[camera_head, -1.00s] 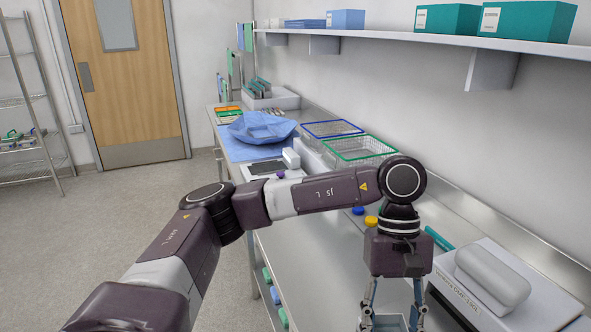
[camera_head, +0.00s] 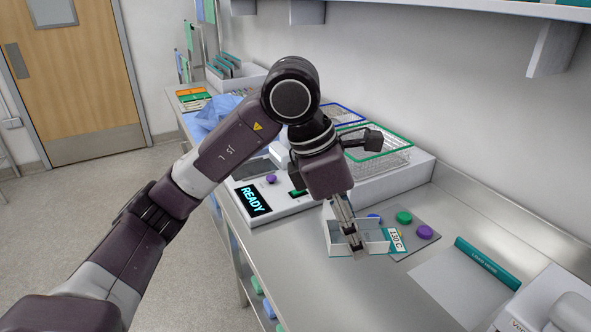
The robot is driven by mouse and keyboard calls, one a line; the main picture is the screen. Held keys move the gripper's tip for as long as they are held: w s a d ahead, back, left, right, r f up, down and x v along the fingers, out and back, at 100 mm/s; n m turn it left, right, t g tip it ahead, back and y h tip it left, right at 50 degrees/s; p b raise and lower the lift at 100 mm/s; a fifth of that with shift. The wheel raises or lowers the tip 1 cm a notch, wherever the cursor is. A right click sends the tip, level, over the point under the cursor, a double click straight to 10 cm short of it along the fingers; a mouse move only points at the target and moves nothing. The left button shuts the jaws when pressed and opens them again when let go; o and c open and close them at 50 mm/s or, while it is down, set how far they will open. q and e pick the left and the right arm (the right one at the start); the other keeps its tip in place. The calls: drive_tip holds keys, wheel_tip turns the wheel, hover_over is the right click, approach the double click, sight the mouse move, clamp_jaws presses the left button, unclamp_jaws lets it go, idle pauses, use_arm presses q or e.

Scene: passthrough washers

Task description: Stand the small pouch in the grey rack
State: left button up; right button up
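My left gripper (camera_head: 352,238) points down over a small pale open-topped holder (camera_head: 334,240) with thin teal edges on the counter. Its fingertips overlap the holder from this angle, so I cannot tell whether they are open or touch anything. A teal piece with a white label reading 130 C (camera_head: 397,240) shows just right of the holder; I cannot tell whether it is the small pouch. A light grey rack (camera_head: 246,82) stands at the far end of the counter with several teal-edged pouches upright in it. My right gripper is not in view.
A white device with a READY display (camera_head: 252,197) stands left of the gripper. Wire baskets with green (camera_head: 378,160) and blue rims sit behind. Coloured knobs are on a grey plate (camera_head: 432,243). A white machine (camera_head: 550,300) is at lower right.

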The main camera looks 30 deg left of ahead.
use_arm(q)
drive_tip(key=shift+w+a+r+n, duration=0.2)
drive_tip(key=shift+a+n, duration=0.1)
drive_tip(key=shift+a, duration=0.1)
drive_tip(key=shift+f, duration=0.2)
hover_over(344, 306)
drive_tip(key=s+a, duration=0.1)
wheel_tip(344, 306, down, 5)
wheel_tip(344, 306, down, 10)
drive_tip(key=shift+w+r+p, duration=0.1)
drive_tip(key=shift+p, duration=0.75)
drive_tip(key=shift+f, duration=0.95)
wheel_tip(344, 306, down, 2)
drive_tip(key=shift+f, duration=0.2)
drive_tip(key=shift+f+p, duration=0.25)
drive_tip(key=shift+p, duration=0.05)
drive_tip(key=o, duration=0.3)
drive_tip(key=shift+f, duration=0.15)
drive_tip(key=o, duration=0.5)
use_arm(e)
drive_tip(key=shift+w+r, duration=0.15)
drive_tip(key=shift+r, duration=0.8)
